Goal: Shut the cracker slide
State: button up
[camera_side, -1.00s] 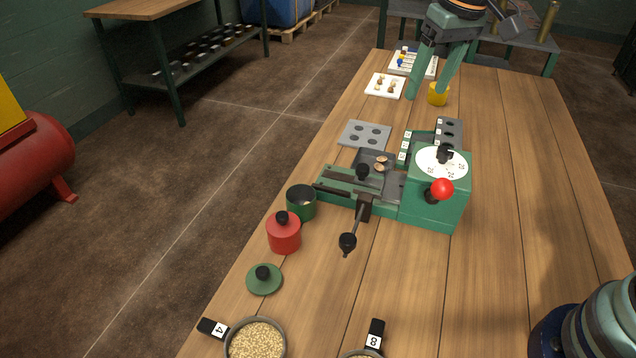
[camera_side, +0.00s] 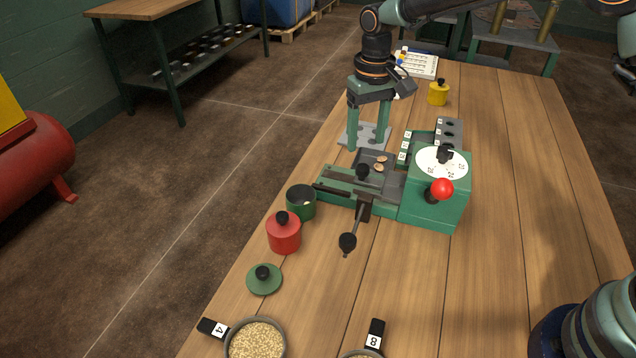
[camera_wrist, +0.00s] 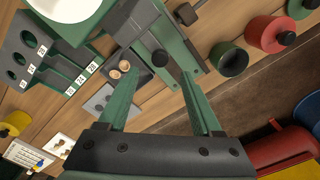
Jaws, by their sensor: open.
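The cracker is a green machine (camera_side: 435,205) with a white numbered dial and a red ball knob. On its left side a green slide bed (camera_side: 335,182) carries a slide with a black knob (camera_side: 363,172), which also shows in the wrist view (camera_wrist: 160,58). Two brown nut pieces (camera_side: 381,164) lie in the dark tray behind the slide. My gripper (camera_side: 370,145) is open and empty, pointing down over the grey holed plate behind the slide. In the wrist view its fingers (camera_wrist: 160,95) stand wide apart.
A green pot (camera_side: 301,203), a red lidded pot (camera_side: 284,233) and a green lid (camera_side: 264,280) stand left of the cracker. A yellow pot (camera_side: 438,93) stands at the back. A grain bowl (camera_side: 255,340) is in front.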

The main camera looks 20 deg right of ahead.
aim_at(363, 166)
notch_tip(363, 166, down, 7)
jog(key=shift+r, duration=0.1)
dwell(0.3)
grip_shut()
jog(key=shift+r, duration=0.1)
dwell(1.2)
